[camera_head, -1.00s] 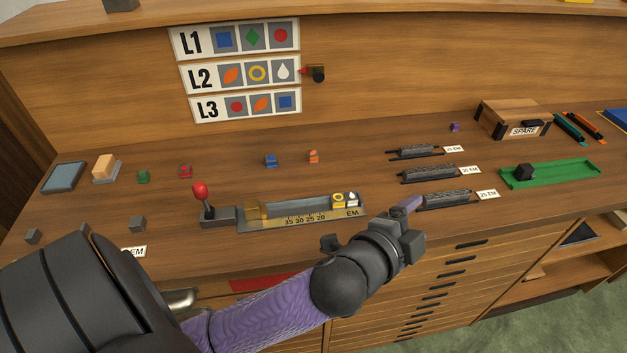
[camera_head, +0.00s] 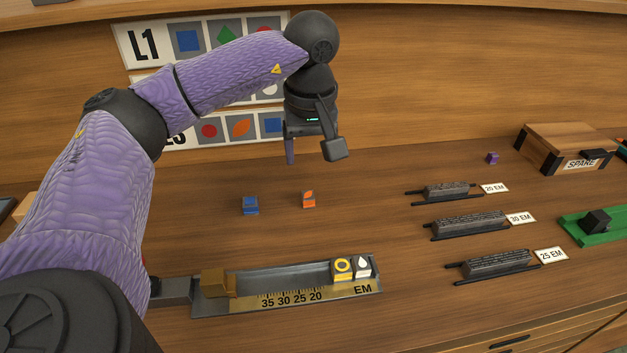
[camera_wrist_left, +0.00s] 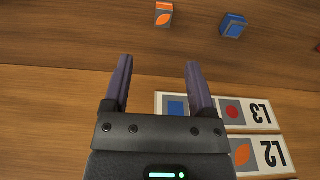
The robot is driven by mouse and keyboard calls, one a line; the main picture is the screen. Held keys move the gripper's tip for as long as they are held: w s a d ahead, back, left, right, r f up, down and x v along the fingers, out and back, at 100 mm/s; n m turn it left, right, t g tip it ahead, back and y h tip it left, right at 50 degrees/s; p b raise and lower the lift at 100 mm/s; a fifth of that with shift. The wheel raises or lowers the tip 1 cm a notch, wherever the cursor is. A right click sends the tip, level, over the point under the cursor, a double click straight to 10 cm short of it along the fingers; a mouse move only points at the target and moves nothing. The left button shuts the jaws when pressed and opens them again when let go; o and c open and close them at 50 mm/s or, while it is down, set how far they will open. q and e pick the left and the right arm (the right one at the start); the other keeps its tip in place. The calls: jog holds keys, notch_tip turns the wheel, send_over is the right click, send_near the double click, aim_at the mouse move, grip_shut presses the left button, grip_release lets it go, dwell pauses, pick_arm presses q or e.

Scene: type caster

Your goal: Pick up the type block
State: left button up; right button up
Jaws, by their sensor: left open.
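My left gripper (camera_head: 308,152) is open and empty, raised above the bench near the back panel. Its two spread fingers also show in the left wrist view (camera_wrist_left: 158,80). An orange-leaf type block (camera_head: 309,199) stands on the bench below and in front of the gripper, apart from it; it also shows in the left wrist view (camera_wrist_left: 164,14). A blue type block (camera_head: 250,205) stands to its left and also shows in the left wrist view (camera_wrist_left: 233,25). Yellow-ring (camera_head: 343,268) and white-drop (camera_head: 362,266) blocks sit at the right end of the composing stick (camera_head: 300,279). My right gripper is out of view.
Several dark type bars lie at the right, by labels 20 EM (camera_head: 494,188), 30 EM (camera_head: 520,218) and 25 EM (camera_head: 550,255). A SPARE box (camera_head: 565,140), a small purple block (camera_head: 492,158) and a green tray (camera_head: 575,225) are farther right. Line cards (camera_head: 125,45) hang behind my arm.

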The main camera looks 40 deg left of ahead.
aim_at(308, 194)
pick_arm(q)
jog(key=f+b, duration=0.2)
jog(key=f, duration=0.2)
jog(key=f+b, duration=0.1)
jog(key=f, duration=0.4)
jog(key=shift+s+a+f+b, duration=0.1)
jog(key=shift+a+f+b, duration=0.1)
jog(key=shift+b, duration=0.15)
jog(key=c, duration=0.5)
grip_shut()
jog(key=shift+r, duration=0.1)
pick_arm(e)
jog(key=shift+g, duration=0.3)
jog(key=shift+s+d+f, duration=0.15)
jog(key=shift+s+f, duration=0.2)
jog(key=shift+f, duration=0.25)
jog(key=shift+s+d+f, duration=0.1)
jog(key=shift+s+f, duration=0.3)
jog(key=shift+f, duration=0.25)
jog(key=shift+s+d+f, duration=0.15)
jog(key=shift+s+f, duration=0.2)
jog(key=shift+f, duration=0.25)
